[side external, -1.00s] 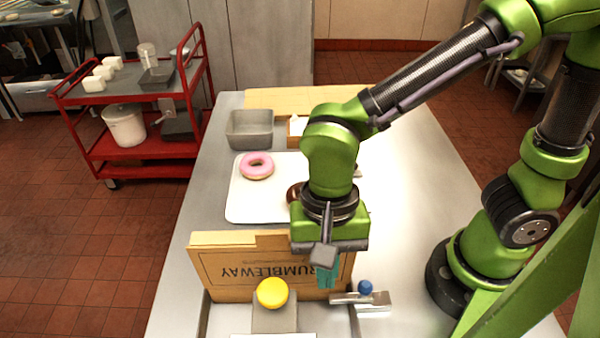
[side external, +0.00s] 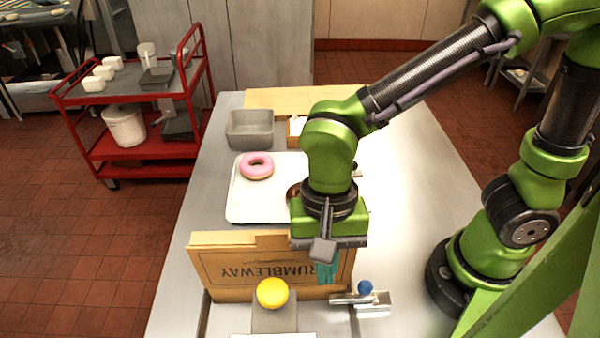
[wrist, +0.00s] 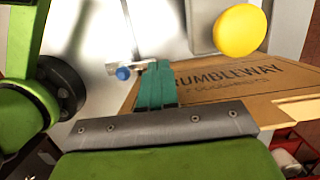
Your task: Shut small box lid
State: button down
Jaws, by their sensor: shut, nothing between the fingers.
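A tan cardboard panel with dark lettering ending in "UMBLEWAY" (side external: 230,277) stands upright, or nearly so, toward the front of the table. It looks like the open lid of a box; the box's body cannot be made out clearly. The panel also shows in the wrist view (wrist: 225,88), large and slanted. My gripper (side external: 327,272) points down in front of the panel's right part and covers some of the lettering. Its teal fingers (wrist: 155,88) are together, with nothing between them. I cannot tell whether they touch the panel.
A yellow ball-like knob (side external: 272,293) on a grey block and a blue knob (side external: 365,287) on a metal fitting stand close in front. Behind are a white tray (side external: 240,205), a pink donut (side external: 256,166) and a grey bin (side external: 249,130).

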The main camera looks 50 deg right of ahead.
jog(key=w+d, duration=0.5)
dwell(1.1)
dwell(0.5)
notch_tip(320, 180, up, 6)
dwell(0.7)
jog(key=d+r+n+t, duration=0.2)
jog(key=d+t, duration=0.2)
jog(key=d, duration=0.3)
jog(key=w+d+r+n+t, duration=0.1)
jog(key=d+r+n+t, duration=0.1)
jog(key=d, duration=0.6)
jog(key=r+t, duration=0.1)
jog(key=t, duration=0.1)
jog(key=shift+d+r+n+t, duration=0.15)
jog(key=shift+d+n+t, duration=0.1)
jog(key=shift+n+t, duration=0.15)
